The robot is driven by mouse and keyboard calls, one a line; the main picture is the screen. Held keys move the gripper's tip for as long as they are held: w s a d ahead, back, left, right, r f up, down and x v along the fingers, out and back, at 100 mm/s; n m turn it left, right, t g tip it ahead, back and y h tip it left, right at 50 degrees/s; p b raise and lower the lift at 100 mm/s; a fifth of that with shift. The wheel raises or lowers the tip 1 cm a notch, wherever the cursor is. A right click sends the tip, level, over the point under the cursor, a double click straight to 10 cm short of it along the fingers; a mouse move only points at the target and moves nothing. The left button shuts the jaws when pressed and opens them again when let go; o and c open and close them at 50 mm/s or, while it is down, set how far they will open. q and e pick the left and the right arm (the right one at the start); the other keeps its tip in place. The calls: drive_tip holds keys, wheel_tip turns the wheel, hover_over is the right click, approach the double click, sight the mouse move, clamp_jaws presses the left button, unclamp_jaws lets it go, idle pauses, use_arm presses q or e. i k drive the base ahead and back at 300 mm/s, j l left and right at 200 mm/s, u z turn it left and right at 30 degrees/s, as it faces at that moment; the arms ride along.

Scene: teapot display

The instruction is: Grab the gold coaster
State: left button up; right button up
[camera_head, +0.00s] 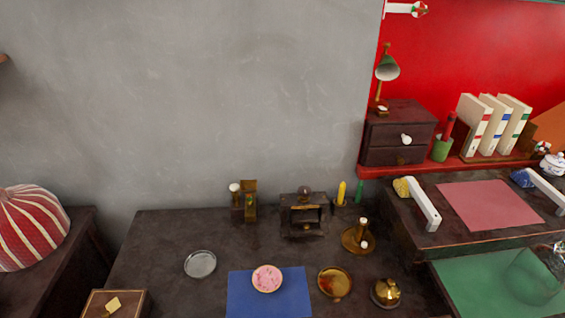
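The gold coaster (335,282) appears to be the round, shallow gold dish with a raised rim. It lies flat on the dark wooden table (150,245), just right of a blue mat (240,295). A similar round silver or clear dish (200,264) lies left of the mat. Neither of my grippers shows in the head view, so their state and distance from the coaster cannot be seen.
A pink patterned dish (267,278) sits on the mat. A small dark wooden stand (304,213) is further back.

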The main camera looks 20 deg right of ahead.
sight(335, 282)
drive_tip(key=k+z, duration=0.2)
drive_tip(key=z, duration=0.8)
